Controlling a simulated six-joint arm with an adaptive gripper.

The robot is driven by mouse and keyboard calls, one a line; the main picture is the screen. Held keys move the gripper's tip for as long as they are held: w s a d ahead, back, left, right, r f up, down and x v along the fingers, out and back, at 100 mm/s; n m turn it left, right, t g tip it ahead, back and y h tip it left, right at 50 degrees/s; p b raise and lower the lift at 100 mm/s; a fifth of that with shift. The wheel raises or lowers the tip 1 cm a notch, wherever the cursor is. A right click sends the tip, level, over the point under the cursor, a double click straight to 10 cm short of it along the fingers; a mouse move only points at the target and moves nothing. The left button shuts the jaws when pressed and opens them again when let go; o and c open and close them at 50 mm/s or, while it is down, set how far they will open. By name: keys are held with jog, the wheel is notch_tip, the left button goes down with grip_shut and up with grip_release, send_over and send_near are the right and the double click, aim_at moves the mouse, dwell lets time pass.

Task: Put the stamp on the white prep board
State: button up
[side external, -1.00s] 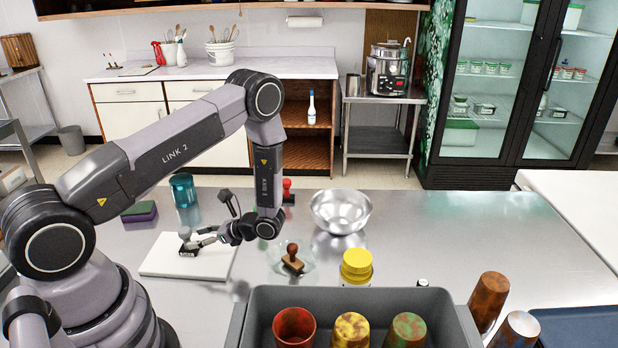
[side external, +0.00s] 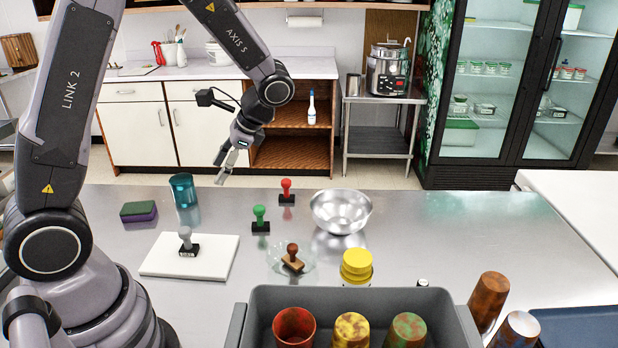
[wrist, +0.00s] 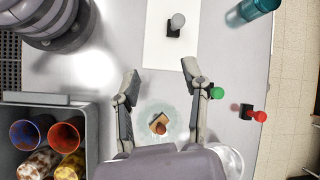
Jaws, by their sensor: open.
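A stamp with a grey handle and dark base (side external: 187,243) stands upright on the white prep board (side external: 219,258); in the wrist view this stamp (wrist: 176,22) and the board (wrist: 156,50) also show. My gripper (side external: 222,170) is raised above the steel table, behind and above the board in the side view, apart from the stamp. In the wrist view its fingers (wrist: 160,74) are spread with nothing between them. Other stamps stand off the board: a green one (side external: 260,220), a red one (side external: 286,193) and a brown wooden one (side external: 292,259) on a clear dish (side external: 275,265).
A steel bowl (side external: 341,211) and yellow lids (side external: 357,265) stand right of the stamps. A grey bin (side external: 262,310) with several cups is in front. A teal cup (side external: 184,190) and a sponge (side external: 138,211) lie behind the board. The table's right side is mostly clear.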

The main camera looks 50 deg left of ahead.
jog(key=s+d+r+n+t+h, duration=0.2)
jog(key=s+d+r+t, duration=0.1)
jog(key=s+r+t, duration=0.2)
jog(key=s+d+r+n+t+h, duration=0.2)
jog(key=s+d+r+t+h, duration=0.1)
jog(key=s+r, duration=0.5)
jog(key=shift+s+d+r+n+t, duration=0.3)
jog(key=shift+d+r+n+t, duration=0.15)
jog(key=shift+t, duration=0.45)
